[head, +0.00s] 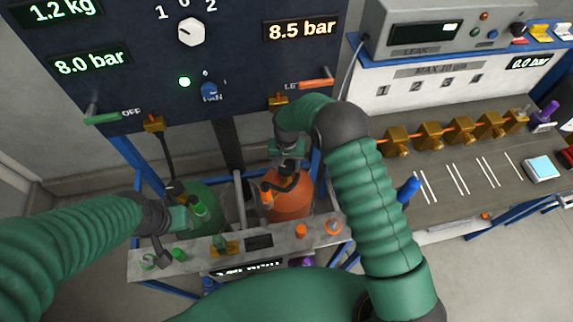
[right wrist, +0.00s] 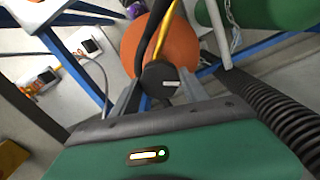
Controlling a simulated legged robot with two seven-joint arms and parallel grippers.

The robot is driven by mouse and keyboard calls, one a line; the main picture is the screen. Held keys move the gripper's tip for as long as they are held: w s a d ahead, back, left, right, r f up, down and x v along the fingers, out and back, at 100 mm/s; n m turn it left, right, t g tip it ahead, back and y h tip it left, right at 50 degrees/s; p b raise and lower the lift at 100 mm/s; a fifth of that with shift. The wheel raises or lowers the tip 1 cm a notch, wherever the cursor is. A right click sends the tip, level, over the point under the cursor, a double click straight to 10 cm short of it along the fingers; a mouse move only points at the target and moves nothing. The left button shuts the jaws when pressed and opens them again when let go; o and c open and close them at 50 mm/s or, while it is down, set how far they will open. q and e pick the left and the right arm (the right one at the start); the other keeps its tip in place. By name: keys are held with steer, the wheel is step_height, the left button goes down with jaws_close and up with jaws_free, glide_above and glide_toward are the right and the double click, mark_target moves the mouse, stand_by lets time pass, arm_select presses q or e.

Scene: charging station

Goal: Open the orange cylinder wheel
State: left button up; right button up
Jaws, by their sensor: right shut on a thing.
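The orange cylinder (head: 290,203) stands behind the grey shelf, below the wall panel. It also fills the upper middle of the right wrist view (right wrist: 172,45). Its wheel (right wrist: 160,80) looks like a dark round knob with a white mark. My right gripper (right wrist: 160,88) has a finger on each side of this wheel and is shut on it. In the head view my right gripper (head: 287,172) is above the orange cylinder, and its wrist hides most of the wheel. My left gripper (head: 165,238) is by the green cylinder, near the shelf's left end; its fingers are unclear.
The green cylinder (head: 205,208) stands left of the orange one. The grey shelf (head: 180,262) with small fittings runs in front of both. Hoses and blue frame bars are close by. A bench (head: 440,190) with brass valves (head: 430,135) stands to the right.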

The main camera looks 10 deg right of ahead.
mark_target(286, 167)
steer(key=n, duration=0.2)
steer(key=shift+n+b, duration=0.4)
steer(key=shift+n, duration=1.5)
steer(key=o, duration=1.4)
step_height(286, 167, up, 17)
steer(key=shift+f+b, duration=0.1)
steer(key=shift+b, duration=0.95)
